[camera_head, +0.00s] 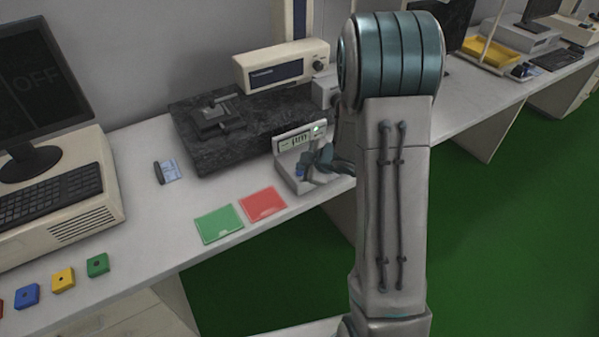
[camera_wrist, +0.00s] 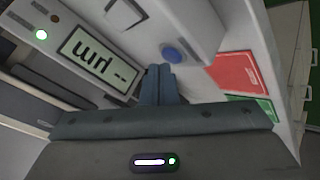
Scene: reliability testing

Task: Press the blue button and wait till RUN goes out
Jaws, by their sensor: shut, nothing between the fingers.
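A small control box (camera_head: 288,178) stands on the bench beside the dark stone slab. The box's display (camera_wrist: 93,62) shows dark characters, upside down in the wrist view, which I cannot read for certain.
A green card (camera_head: 219,224) and a red card (camera_head: 263,204) lie at the bench's front edge, left of the box. The dark slab (camera_head: 200,150) with a small device is behind. A computer (camera_head: 85,180) stands at left.

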